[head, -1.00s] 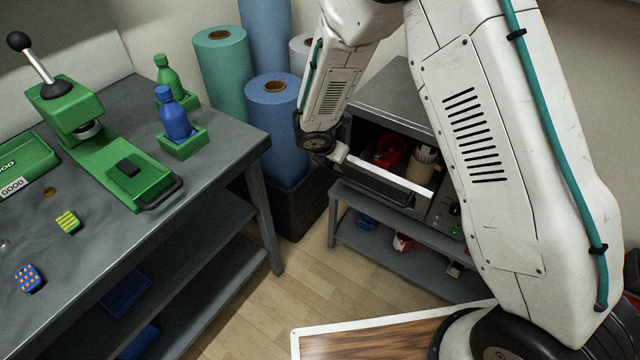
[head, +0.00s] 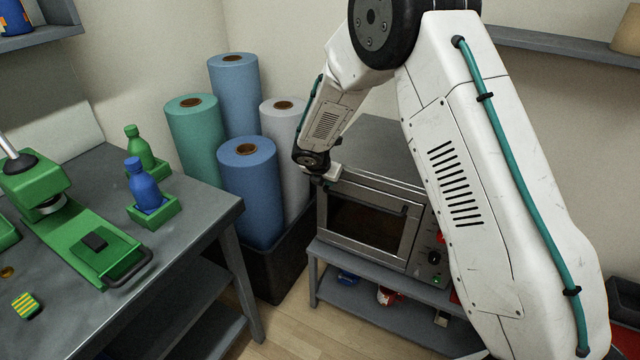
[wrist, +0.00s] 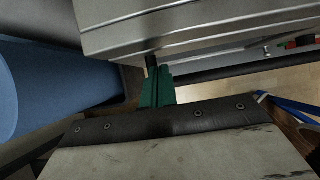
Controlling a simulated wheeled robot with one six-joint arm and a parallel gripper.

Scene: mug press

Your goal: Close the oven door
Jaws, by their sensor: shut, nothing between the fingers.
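The oven (head: 385,190) is a grey metal box on a low shelf unit behind my arm. Its door (head: 408,232), with a dark window (head: 362,226), stands upright across the front. It looks flush with the frame, though a small gap could be hidden. My gripper (head: 328,173) is at the door's upper left corner, its fingertips hard to make out there. In the wrist view the green fingers (wrist: 157,88) are together and empty, close beside the oven's metal side, with a dark bar end just past their tips. Whether they touch it, I cannot tell.
Blue, green and white rolls (head: 248,190) stand in a dark bin left of the oven. A workbench (head: 205,215) with a green press and bottles is at the left. Wood floor (head: 290,325) is open between bench and oven shelf (head: 380,310).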

